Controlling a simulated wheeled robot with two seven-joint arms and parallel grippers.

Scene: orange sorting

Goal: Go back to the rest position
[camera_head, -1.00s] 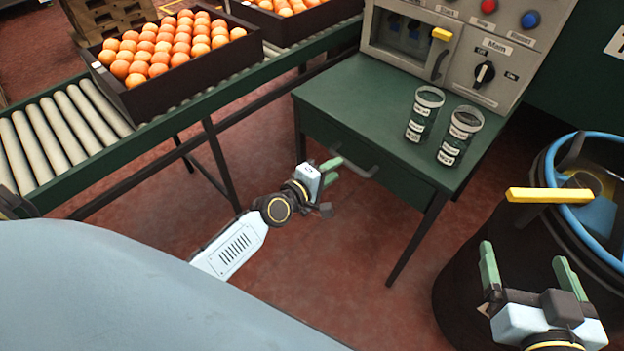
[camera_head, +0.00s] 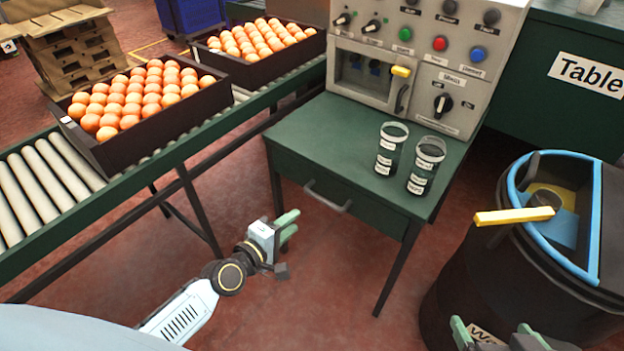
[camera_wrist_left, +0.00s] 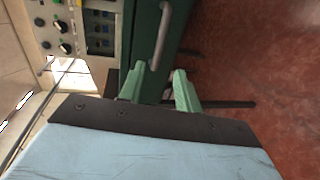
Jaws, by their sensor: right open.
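My left gripper (camera_head: 291,226) is in front of the green table (camera_head: 330,125), below and left of its drawer handle in the head view. Its green fingers stand apart with nothing between them. They also show in the left wrist view (camera_wrist_left: 158,88), with the table's drawer front and handle beyond. My right gripper (camera_head: 493,328) is at the bottom right of the head view, in front of the black bin (camera_head: 480,270). Its fingers are wide apart and I see nothing between them. Its lower part is cut off by the picture edge.
Two clear labelled cups (camera_head: 391,150) stand on the table beside the control panel (camera_head: 455,75). Crates of oranges (camera_head: 165,135) sit on the roller conveyor (camera_head: 45,185) at left. The bin has a blue rim and a yellow handle (camera_head: 513,215). Red floor is open around my left gripper.

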